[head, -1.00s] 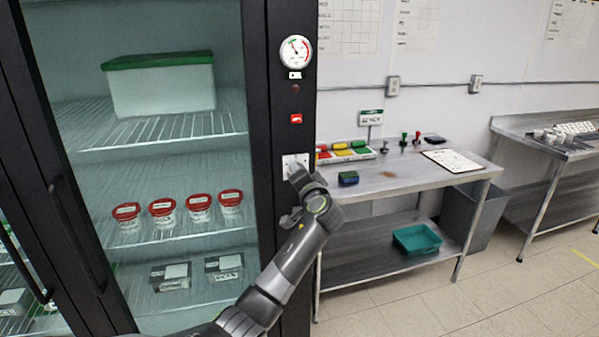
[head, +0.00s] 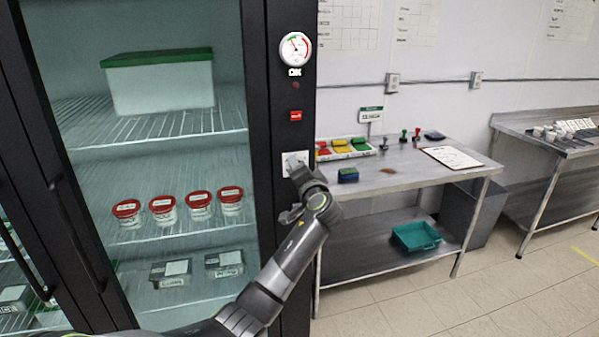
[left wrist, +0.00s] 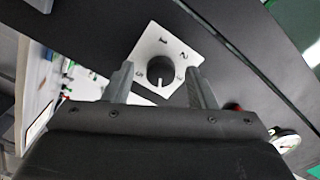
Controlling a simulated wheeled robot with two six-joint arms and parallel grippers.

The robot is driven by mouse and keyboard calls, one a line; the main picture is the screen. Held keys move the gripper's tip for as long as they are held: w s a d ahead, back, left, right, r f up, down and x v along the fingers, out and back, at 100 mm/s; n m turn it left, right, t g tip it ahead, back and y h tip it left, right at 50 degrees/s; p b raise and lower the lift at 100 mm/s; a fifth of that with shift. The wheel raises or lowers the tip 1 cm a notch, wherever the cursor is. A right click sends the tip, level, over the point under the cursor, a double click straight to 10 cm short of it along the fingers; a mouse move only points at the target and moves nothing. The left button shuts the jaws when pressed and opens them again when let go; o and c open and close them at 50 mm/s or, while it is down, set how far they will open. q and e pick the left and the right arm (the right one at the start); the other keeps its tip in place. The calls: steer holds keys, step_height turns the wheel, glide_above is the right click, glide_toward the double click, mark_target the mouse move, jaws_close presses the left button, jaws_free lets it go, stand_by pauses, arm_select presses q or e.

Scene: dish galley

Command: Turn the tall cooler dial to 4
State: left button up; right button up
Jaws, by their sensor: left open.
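The cooler's dial is a round black knob (left wrist: 160,69) with a white pointer line, on a white square plate (left wrist: 150,45) marked with numbers. In the left wrist view the pointer aims toward the bottom of the picture. In the head view the plate (head: 287,160) is on the black door post, partly hidden by my left gripper (head: 297,168). In the left wrist view my left gripper (left wrist: 160,72) is open, its fingers on either side of the knob. I cannot tell whether they touch it. My right gripper is not in view.
A round gauge (head: 295,48) and a red switch (head: 295,115) sit above the plate on the tall cooler's post (head: 262,60). Behind glass are a green-lidded box (head: 160,85) and red-lidded tubs (head: 163,208). A steel table (head: 400,180) stands right of the cooler.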

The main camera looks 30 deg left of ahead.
arm_select(q)
steer(key=shift+s+d, duration=0.1)
steer(key=b+v, duration=0.5)
steer(key=v, duration=1.2)
steer(key=shift+s, duration=0.1)
